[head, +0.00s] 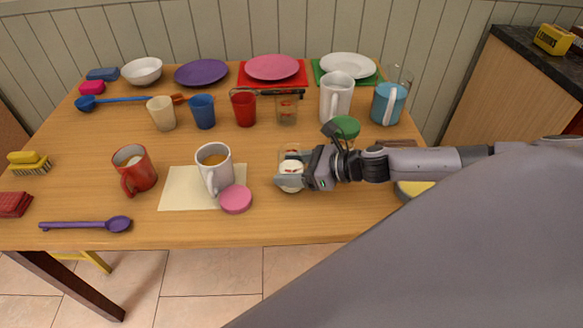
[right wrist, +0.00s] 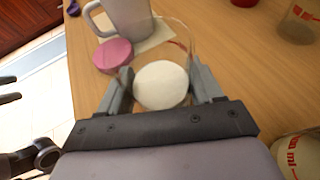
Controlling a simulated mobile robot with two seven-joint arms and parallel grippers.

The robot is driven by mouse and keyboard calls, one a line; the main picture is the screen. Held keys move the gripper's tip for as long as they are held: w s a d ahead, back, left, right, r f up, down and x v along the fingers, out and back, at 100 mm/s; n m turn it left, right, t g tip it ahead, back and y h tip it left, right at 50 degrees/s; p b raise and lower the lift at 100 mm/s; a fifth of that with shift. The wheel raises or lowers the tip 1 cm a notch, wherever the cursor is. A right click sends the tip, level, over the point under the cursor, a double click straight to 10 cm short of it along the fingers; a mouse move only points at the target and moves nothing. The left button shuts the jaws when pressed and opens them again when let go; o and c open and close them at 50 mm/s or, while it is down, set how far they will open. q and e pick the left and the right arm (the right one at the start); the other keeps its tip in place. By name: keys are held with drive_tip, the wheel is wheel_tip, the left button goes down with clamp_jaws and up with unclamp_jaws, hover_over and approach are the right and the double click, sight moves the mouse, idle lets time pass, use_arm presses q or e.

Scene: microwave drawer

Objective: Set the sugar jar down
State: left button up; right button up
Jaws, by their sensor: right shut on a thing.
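The sugar jar (head: 291,178) is a clear glass with white contents, at the front middle of the table in the head view. My right gripper (head: 290,180) reaches it from the right and is shut on it. In the right wrist view the jar (right wrist: 161,84) stands between the two fingers (right wrist: 160,88), roughly upright. I cannot tell whether its base touches the table. A pink round lid (head: 236,199) lies to its left, and the lid also shows in the wrist view (right wrist: 112,55).
A white mug (head: 214,168) stands on a cream sheet (head: 182,190) left of the jar. A red mug (head: 134,170) is farther left. Cups and a clear glass (head: 287,109) stand behind. Bare wood (head: 290,220) lies in front.

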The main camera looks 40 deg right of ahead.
sight(304, 169)
drive_tip(key=o, duration=1.2)
drive_tip(key=shift+f, duration=0.1)
drive_tip(key=shift+r, duration=0.2)
drive_tip(key=shift+s+d, duration=0.25)
drive_tip(key=shift+s, duration=0.1)
drive_tip(key=shift+b+v, duration=0.5)
drive_tip(key=shift+v, duration=2.2)
drive_tip(key=shift+p+v, duration=0.4)
drive_tip(key=shift+v, duration=1.1)
drive_tip(key=shift+p+v, duration=1.2)
drive_tip(key=shift+v, duration=0.2)
